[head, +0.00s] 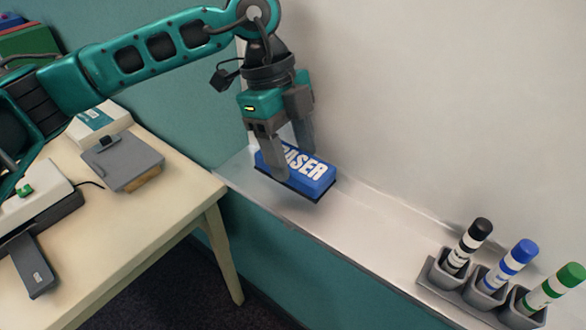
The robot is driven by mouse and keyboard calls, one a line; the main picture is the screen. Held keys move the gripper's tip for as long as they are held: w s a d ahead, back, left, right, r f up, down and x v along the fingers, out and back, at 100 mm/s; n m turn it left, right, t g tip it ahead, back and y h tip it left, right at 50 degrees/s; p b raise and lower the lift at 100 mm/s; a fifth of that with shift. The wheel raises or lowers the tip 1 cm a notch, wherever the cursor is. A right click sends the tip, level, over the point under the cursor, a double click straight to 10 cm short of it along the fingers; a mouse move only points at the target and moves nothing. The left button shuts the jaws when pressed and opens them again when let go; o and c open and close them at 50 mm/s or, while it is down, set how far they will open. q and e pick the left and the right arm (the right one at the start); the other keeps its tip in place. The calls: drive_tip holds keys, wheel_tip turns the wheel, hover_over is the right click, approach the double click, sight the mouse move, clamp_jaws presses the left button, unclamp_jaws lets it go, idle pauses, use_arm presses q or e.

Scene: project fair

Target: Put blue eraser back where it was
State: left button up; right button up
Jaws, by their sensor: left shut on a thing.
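The blue eraser (316,178), a block with white lettering and a dark underside, is at the left end of the whiteboard's ledge (375,220). My left gripper (290,163) comes down from above and is shut on the eraser, one finger in front of it and the other behind. The eraser is at or just above the ledge surface; I cannot tell whether it touches. My right gripper is not in view.
A holder (476,290) with black, blue and green markers stands at the ledge's right end. The ledge between is clear. The whiteboard (440,100) rises behind.

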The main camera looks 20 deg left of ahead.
sight(287, 156)
use_arm(q)
wheel_tip(287, 156, down, 4)
drive_tip(key=shift+r, duration=0.1)
drive_tip(key=shift+w+d+f, duration=0.1)
drive_tip(key=shift+w+f, duration=0.05)
drive_tip(key=shift+f, duration=0.45)
drive_tip(key=shift+f, duration=0.2)
drive_tip(key=o, duration=0.7)
drive_tip(key=shift+r, duration=0.1)
drive_tip(key=shift+c, duration=0.2)
drive_tip(key=v, duration=1.2)
drive_tip(key=shift+r, duration=0.1)
